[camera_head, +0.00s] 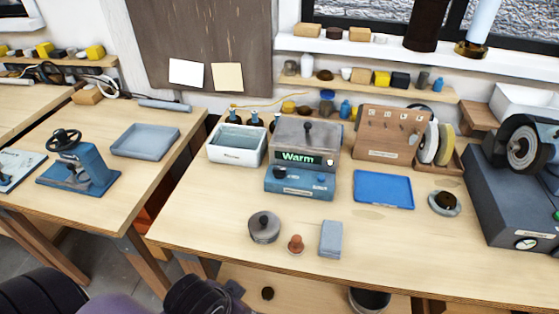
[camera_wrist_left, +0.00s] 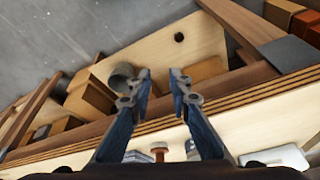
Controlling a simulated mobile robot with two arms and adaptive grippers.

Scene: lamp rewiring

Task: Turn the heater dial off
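The heater (camera_head: 305,135) stands at the back middle of the bench, a grey box with a green "Warm" display (camera_head: 298,156). A blue unit (camera_head: 300,187) with a label sits at its front. A dark round dial (camera_head: 280,173) is on the left of this blue unit, and a smaller dark knob is on its right. Which way the dial points is too small to tell. In the left wrist view my left gripper (camera_wrist_left: 162,85) is open and empty, its two blue fingers apart near the bench edge, away from the heater. My right gripper is not in view.
A white-rimmed basin (camera_head: 236,159) stands left of the heater, a blue tray (camera_head: 383,203) to its right. A round grey tin (camera_head: 264,240), a small reddish knob (camera_head: 295,244) and a grey block (camera_head: 330,239) lie in front. A grinder (camera_head: 520,180) stands far right.

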